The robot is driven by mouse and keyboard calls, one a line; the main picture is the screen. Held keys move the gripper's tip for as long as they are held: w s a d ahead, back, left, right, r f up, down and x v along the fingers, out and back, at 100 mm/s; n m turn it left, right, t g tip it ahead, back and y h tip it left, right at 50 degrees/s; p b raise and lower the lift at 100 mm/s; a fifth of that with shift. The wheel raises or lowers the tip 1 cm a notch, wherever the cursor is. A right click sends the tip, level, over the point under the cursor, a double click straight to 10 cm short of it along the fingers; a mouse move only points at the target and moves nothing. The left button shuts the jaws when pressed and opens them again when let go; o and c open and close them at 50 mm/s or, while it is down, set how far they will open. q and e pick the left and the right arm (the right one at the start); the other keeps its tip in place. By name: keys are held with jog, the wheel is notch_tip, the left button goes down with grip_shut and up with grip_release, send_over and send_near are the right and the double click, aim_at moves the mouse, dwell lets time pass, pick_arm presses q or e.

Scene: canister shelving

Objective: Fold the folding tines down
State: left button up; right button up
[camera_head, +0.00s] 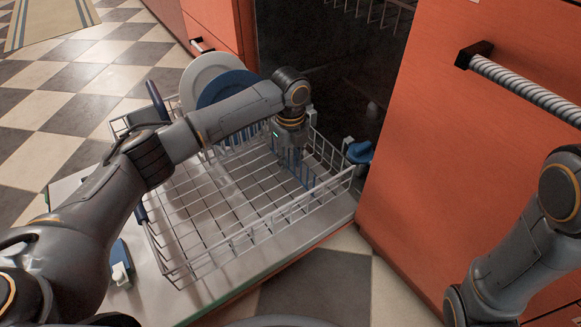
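The dishwasher rack (185,262) is a white wire basket pulled out over the open door. A row of thin blue tines (303,172) stands in its right part, partly hidden by my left gripper. They look upright, though their exact angle is hard to make out. My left gripper (291,150) points down into the rack at these tines. Its fingers are small, dark and partly hidden, so I cannot tell if they are open, shut or touching a tine. My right arm shows at the right edge, outside the rack, with its gripper out of view.
A white plate (208,72) and a blue plate (226,86) stand at the rack's back left. A blue part (360,152) sits at the rack's right corner. An orange cabinet front (470,165) with a rope-like handle (525,88) borders the right. The rack's front is empty.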

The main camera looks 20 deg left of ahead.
pick_arm(q)
jog(key=shift+f, duration=0.25)
grip_shut()
